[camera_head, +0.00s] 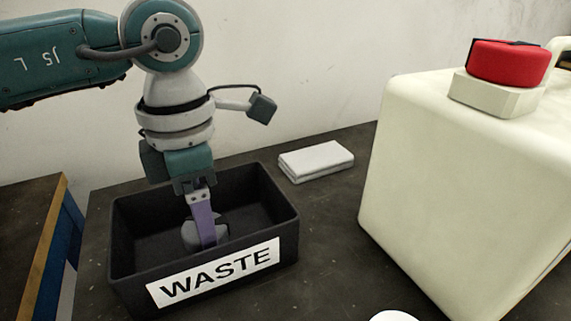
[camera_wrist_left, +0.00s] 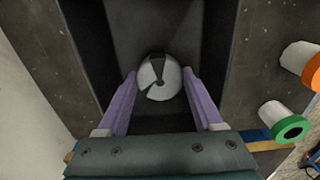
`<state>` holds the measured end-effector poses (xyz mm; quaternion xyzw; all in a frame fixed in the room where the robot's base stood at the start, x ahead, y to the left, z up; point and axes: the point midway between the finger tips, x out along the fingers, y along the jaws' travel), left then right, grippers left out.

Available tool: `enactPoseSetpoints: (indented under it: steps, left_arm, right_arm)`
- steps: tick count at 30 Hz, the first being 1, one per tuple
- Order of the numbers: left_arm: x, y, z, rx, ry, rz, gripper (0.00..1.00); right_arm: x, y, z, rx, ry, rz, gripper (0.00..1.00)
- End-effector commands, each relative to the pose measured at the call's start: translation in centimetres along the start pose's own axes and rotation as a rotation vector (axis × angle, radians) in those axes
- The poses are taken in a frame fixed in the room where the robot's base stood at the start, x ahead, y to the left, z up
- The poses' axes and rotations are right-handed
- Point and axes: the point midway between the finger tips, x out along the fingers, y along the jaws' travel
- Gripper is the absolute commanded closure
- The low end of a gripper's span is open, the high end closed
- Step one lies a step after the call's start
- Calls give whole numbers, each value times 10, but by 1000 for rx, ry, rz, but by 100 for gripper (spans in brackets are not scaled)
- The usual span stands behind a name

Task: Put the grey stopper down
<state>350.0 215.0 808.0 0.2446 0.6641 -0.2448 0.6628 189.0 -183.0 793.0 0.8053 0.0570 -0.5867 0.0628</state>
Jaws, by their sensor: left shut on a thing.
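The grey stopper (camera_wrist_left: 154,86) is a round grey piece with a dark recess in its top, seen in the left wrist view. My left gripper (camera_wrist_left: 159,84) is shut on it, with one purple finger at each side. In the head view the left gripper (camera_head: 207,242) points down into a black bin labelled WASTE (camera_head: 283,213). The stopper (camera_head: 190,234) shows there behind the finger, inside the bin's walls. I cannot tell whether it touches the bin floor. My right gripper is not in view.
A large cream container (camera_head: 430,150) with a red cap (camera_head: 508,64) stands at the right. A folded white cloth (camera_head: 316,160) lies behind the bin. The left wrist view shows a green-rimmed cylinder (camera_wrist_left: 289,127) and an orange-rimmed one (camera_wrist_left: 312,70) beside the bin.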

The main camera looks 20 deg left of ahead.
Motion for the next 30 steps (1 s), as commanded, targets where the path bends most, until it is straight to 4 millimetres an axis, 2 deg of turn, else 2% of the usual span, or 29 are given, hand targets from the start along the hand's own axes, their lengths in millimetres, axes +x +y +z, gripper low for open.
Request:
enactPoseSetpoints:
  steps: [9,10,17,25,30]
  left_arm:
    - [4,0,0,0,-1,1,100]
    - [2,0,0,0,-1,1,30]
    - [2,0,0,0,-1,1,4]
    - [0,0,0,0,-1,1,2]
    - [-18,1,1,1,-5,3,2]
  right_arm:
    - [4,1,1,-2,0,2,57]
    - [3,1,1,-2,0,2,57]
    - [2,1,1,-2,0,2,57]
    - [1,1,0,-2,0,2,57]
    - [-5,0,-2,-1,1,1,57]
